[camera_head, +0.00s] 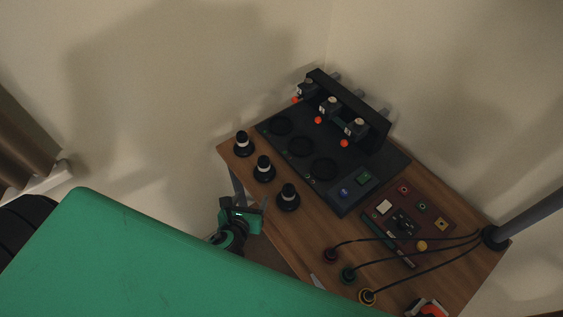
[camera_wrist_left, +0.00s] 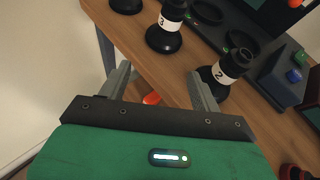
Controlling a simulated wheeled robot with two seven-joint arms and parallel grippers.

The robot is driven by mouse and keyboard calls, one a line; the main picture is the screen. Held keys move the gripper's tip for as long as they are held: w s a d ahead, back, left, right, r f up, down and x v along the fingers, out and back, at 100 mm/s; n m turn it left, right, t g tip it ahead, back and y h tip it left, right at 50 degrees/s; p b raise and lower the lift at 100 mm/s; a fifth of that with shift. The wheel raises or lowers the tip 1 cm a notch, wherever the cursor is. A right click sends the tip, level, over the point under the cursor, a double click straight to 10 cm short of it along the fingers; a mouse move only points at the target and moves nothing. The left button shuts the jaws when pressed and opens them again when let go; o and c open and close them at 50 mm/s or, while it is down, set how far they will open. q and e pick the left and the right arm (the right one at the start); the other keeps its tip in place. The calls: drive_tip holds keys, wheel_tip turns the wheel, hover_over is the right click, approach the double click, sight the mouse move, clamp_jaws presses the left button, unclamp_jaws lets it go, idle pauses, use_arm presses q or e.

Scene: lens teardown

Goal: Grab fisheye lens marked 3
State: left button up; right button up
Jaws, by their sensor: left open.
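The lens marked 3 (camera_wrist_left: 170,22) is a black lens with a white band, standing upright on a wide black base. In the head view it is the middle one of three lenses in a row (camera_head: 264,169), near the table's left edge. My left gripper (camera_head: 262,211) is open and empty, beside the table edge, apart from the lenses. In the left wrist view its two grey fingers (camera_wrist_left: 160,78) point toward the table, with the lens marked 3 beyond them. The lens marked 2 (camera_wrist_left: 227,70) stands closer, beyond the right finger. My right gripper is not in view.
Another lens (camera_head: 243,144) stands at the far end of the row. A dark board (camera_head: 340,200) with round recesses and a raised rack (camera_head: 352,105) lies behind the lenses. A control panel (camera_head: 425,200) and cables with plugs (camera_head: 348,273) occupy the table's right part.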

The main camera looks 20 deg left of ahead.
sight(262, 171)
use_arm(q)
drive_tip(key=shift+m, duration=0.6)
drive_tip(key=w, duration=0.5)
drive_tip(key=w+p, duration=0.1)
drive_tip(key=w, duration=0.2)
drive_tip(key=shift+w+a+f, duration=0.15)
drive_tip(key=shift+f, duration=0.1)
drive_tip(key=x, duration=0.1)
drive_tip(key=p+x, duration=0.1)
drive_tip(key=x, duration=0.2)
drive_tip(key=shift+w+a+r, duration=0.1)
drive_tip(key=shift+w+a, duration=0.15)
drive_tip(key=shift+w, duration=0.2)
drive_tip(key=shift+w+f, duration=0.25)
drive_tip(key=shift+w, duration=0.1)
drive_tip(key=c, duration=1.3)
drive_tip(key=shift+s, duration=0.1)
